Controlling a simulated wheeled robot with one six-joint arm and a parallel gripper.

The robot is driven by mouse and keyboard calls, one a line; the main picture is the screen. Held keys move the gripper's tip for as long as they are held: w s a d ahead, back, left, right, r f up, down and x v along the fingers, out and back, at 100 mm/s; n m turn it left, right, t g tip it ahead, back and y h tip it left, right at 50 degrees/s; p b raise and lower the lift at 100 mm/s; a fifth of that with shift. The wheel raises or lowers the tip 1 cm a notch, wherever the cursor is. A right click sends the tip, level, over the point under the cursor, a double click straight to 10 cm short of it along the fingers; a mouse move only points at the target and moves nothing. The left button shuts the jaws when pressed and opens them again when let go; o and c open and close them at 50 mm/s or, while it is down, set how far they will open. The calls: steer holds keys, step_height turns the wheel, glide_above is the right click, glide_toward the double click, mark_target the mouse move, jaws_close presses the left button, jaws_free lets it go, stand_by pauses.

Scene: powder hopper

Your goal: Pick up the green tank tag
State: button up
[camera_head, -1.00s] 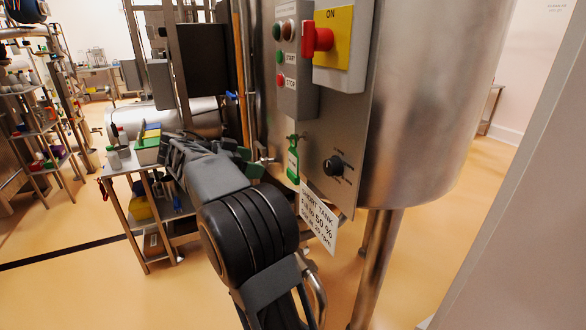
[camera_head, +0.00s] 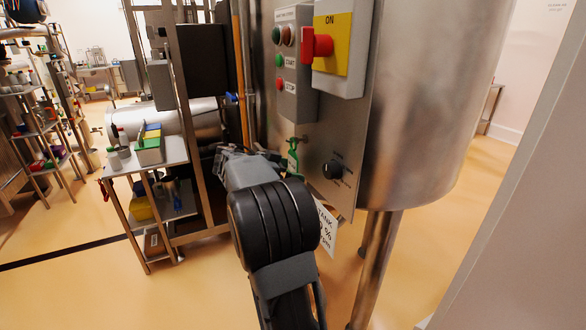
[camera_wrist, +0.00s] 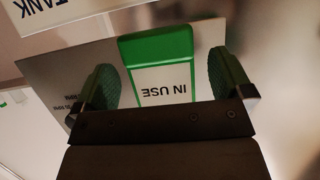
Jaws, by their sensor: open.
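The green tank tag (camera_head: 292,156) hangs on the metal control panel below the start and stop box, partly hidden by my arm in the head view. In the wrist view the tag (camera_wrist: 155,47) shows a green end and a white face reading "IN USE" upside down. My gripper (camera_wrist: 165,82) is open, with one green-padded finger on each side of the tag. The tag lies between the fingers with gaps on both sides, and neither finger seems to touch it. The tag's near end is hidden behind the gripper body.
A white sign with "TANK" (camera_head: 326,228) hangs below the panel, partly behind my arm. The red switch on yellow (camera_head: 318,45) is above. A steel cart (camera_head: 170,156) stands left.

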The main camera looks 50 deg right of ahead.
steer(key=shift+x, duration=0.8)
steer(key=shift+a, duration=0.1)
steer(key=c, duration=1.1)
steer(key=shift+o, duration=0.2)
